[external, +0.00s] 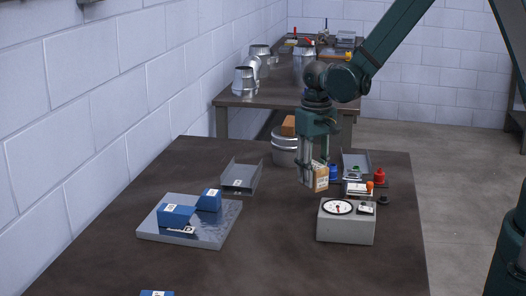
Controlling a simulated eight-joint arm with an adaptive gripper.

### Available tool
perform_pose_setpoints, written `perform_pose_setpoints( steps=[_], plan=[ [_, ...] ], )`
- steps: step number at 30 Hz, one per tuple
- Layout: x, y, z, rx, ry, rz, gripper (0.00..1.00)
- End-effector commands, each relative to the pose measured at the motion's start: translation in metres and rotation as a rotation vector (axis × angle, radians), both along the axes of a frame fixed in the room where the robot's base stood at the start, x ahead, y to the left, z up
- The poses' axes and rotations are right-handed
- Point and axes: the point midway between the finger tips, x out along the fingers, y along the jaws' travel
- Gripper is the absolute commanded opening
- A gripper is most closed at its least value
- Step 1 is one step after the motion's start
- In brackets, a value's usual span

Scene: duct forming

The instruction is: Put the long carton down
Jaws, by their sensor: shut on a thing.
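My gripper (309,172) points down over the right half of the brown table (215,266). It is shut on a tan carton (321,178) with a white label on its side. The carton is held between the fingers, above the table and behind the grey dial box. The fingers hide part of it, so I cannot tell its full length.
The grey dial box (345,229) stands just in front. A metal plate with blue blocks (178,215) lies at left, and a grey open channel (240,178) stands behind it. A tray (357,165), a red item (379,176) and small parts crowd the right.

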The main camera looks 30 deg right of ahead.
Motion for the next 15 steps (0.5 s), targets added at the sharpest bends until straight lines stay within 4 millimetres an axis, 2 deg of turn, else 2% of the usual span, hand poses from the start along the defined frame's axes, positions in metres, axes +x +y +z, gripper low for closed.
perform_pose_setpoints(
  steps=[5, 15],
  plan=[
    [0.0001, 0.0, -0.0128, 0.0, 0.0, 0.0, 0.15],
    [0.0, 0.0, -0.0141, 0.0, 0.0, 0.0, 0.15]
  ],
)
